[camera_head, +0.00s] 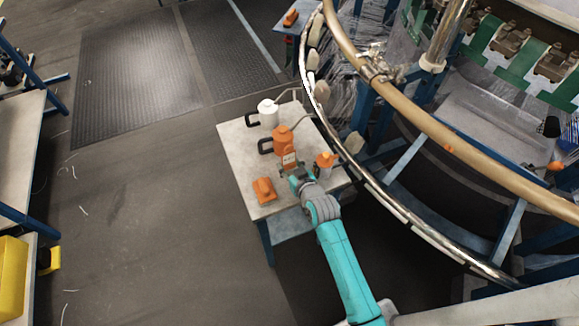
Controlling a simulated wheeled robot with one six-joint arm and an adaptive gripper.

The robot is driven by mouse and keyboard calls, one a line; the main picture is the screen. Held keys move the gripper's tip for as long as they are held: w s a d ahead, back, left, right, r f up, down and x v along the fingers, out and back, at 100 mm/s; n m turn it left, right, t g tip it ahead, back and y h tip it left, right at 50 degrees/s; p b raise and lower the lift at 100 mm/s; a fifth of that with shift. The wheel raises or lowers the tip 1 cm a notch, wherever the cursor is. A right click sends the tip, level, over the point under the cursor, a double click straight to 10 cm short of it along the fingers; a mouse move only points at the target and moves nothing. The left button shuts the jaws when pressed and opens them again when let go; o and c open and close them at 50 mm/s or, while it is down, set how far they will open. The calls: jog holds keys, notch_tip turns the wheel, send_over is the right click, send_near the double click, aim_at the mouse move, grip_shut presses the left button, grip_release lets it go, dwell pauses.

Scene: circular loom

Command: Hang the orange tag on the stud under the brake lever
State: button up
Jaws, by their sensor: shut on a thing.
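My gripper (293,171) is over the small table at the centre of the view. It is shut on a small orange tag (289,159) with a pale patch, held at the fingertips. The tag is in front of an orange can in this view, and I cannot tell whether it touches it. A lever with an orange end (555,166) is at the far right, by the loom frame; it may be the brake lever. I cannot make out a stud under it.
The small table (238,150) holds a white can (268,113), an orange can (283,136), an orange-topped bottle (325,162) and an orange block (264,190). The loom's curved rail (430,130) is to the right. Open floor (160,220) is at left.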

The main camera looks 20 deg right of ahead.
jog(key=shift+f, duration=0.55)
jog(key=shift+f, duration=0.1)
jog(key=o, duration=1.3)
jog(key=v, duration=1.2)
